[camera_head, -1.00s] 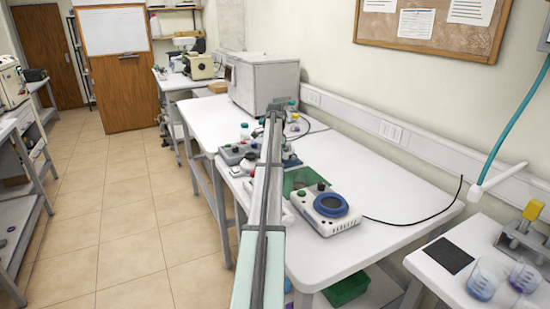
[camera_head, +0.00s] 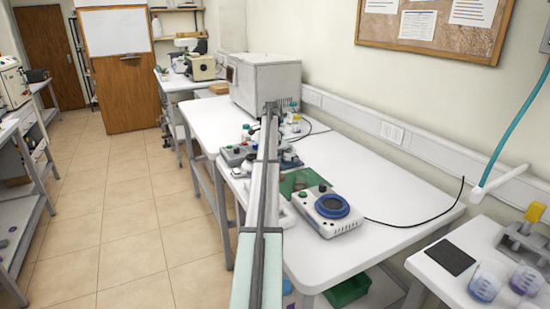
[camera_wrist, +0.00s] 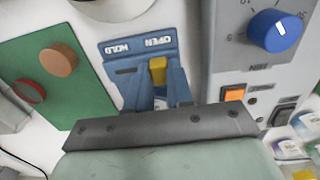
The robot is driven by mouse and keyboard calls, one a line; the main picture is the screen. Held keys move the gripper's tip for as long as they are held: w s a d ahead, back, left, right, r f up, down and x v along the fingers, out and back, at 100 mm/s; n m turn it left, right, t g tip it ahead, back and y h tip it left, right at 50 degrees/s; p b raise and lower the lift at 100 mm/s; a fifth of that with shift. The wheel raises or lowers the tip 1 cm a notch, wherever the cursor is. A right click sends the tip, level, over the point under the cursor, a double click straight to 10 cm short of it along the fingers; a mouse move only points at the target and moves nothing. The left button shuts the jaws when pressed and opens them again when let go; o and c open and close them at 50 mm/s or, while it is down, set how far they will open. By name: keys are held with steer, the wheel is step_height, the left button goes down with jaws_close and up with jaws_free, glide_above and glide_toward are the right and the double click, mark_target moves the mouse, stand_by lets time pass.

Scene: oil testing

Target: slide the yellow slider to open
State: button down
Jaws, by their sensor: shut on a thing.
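The yellow slider (camera_wrist: 157,70) shows in the wrist view, on a blue panel marked OPEN and HOLD (camera_wrist: 138,46). The lettering appears upside down, with OPEN on the right and HOLD on the left. My gripper (camera_wrist: 157,77) reaches up to the panel with its blue fingers on either side of the slider, shut on it. The lower part of the slider is hidden between the fingers. In the head view my arm runs down the middle and covers the slider and the gripper.
A blue knob (camera_wrist: 275,31) and an orange button (camera_wrist: 235,93) are right of the panel. A green board (camera_wrist: 42,75) with round parts lies left. On the white table (camera_head: 385,185), a device with a blue ring (camera_head: 332,206) stands near the front; the table's right side is mostly clear.

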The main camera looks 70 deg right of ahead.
steer(key=shift+w+d+r, duration=0.1)
steer(key=shift+w+d, duration=0.1)
steer(key=shift+d, duration=0.05)
steer(key=c, duration=1.4)
jaws_free()
steer(key=o, duration=0.4)
step_height(320, 180, up, 14)
